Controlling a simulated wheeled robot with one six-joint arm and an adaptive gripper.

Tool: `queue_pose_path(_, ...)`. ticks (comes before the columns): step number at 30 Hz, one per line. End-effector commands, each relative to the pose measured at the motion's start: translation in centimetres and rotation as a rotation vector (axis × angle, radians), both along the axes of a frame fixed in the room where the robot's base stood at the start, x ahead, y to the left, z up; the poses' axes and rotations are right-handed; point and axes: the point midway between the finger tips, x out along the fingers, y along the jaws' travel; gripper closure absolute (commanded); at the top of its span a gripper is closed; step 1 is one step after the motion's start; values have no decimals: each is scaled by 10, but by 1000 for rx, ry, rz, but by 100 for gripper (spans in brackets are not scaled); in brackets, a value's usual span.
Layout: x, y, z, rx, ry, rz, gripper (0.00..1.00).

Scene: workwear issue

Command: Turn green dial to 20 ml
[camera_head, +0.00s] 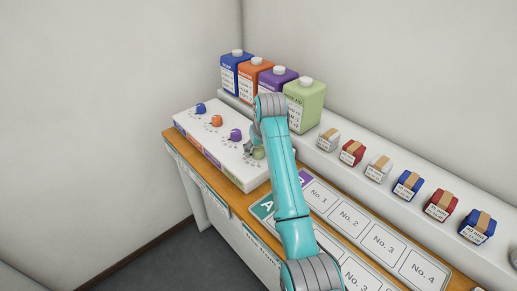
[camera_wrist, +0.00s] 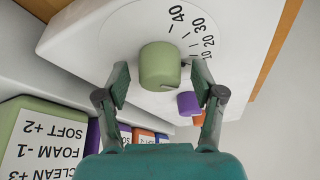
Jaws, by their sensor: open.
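The green dial (camera_wrist: 159,65) stands on the sloped white panel (camera_wrist: 110,30), between the two open fingers of my gripper (camera_wrist: 160,80). A gap shows on each side, so the fingers look apart from it. Black scale marks 40, 30, 20 and 10 curve around its upper right side. A small pointer on the dial's right side faces the low end of the scale; its exact reading is unclear. In the head view the green dial (camera_head: 258,153) is at the panel's near right end, partly hidden by my gripper (camera_head: 251,147).
Blue (camera_head: 201,107), orange (camera_head: 216,120) and purple (camera_head: 236,134) dials share the panel. A green bottle (camera_head: 305,106) and three other bottles stand on the shelf behind. Several small wrapped packs line the shelf to the right. Numbered cards (camera_head: 351,217) lie on the wooden counter.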

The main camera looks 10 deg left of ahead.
Motion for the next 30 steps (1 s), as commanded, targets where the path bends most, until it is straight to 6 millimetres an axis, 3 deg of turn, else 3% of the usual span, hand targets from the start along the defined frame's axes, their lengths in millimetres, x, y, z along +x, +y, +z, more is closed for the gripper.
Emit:
queue_pose_path(2,0,0,0,0,0,0,32)
queue_pose_path(3,0,0,0,0,0,0,37)
queue_pose_path(10,0,0,0,0,0,0,93)
queue_pose_path(20,0,0,0,0,0,36,93)
queue_pose_path(30,0,-1,0,1,2,253,93)
